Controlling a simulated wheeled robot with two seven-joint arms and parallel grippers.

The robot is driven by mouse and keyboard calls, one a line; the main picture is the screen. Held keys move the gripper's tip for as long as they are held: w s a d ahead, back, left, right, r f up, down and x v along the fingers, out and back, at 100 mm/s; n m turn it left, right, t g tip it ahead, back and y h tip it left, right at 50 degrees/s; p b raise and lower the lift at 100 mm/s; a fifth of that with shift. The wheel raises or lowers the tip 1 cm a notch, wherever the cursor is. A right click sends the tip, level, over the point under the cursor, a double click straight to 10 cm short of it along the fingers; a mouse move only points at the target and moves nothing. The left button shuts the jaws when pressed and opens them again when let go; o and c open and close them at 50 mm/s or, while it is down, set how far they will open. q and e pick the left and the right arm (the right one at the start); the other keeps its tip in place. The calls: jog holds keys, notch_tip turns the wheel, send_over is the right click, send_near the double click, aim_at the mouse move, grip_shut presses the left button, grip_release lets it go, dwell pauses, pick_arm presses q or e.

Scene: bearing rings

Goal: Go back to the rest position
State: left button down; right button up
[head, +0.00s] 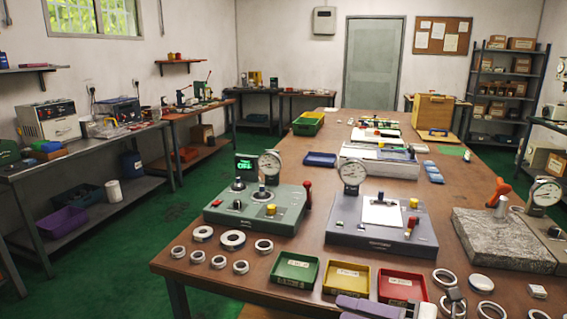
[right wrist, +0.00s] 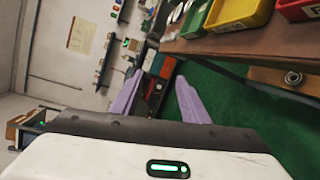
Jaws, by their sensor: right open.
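My right gripper (head: 342,308) shows at the bottom edge of the head view, its purple fingers pointing left in front of the yellow and red trays. In the right wrist view my right gripper (right wrist: 158,80) has its two purple fingers spread apart with nothing between them. Green floor and the far wall show beyond the fingers. My left gripper is not in the head view.
A wooden table (head: 330,215) carries bearing rings (head: 232,240), a green tray (head: 297,270), a yellow tray (head: 346,278) and a red tray (head: 402,287) near its front edge. Behind stand a green gauge station (head: 258,210), a grey gauge station (head: 380,237) and a stone plate (head: 500,240).

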jog(key=s+d+f+m+h, duration=0.2)
jog(key=s+f+m+h, duration=0.9)
jog(key=s+f+m, duration=1.4)
jog(key=f+m, duration=0.1)
jog(key=m, duration=0.4)
jog(key=shift+s+f+m+h, duration=0.2)
jog(key=shift+m+h, duration=0.1)
jog(key=shift+m, duration=0.1)
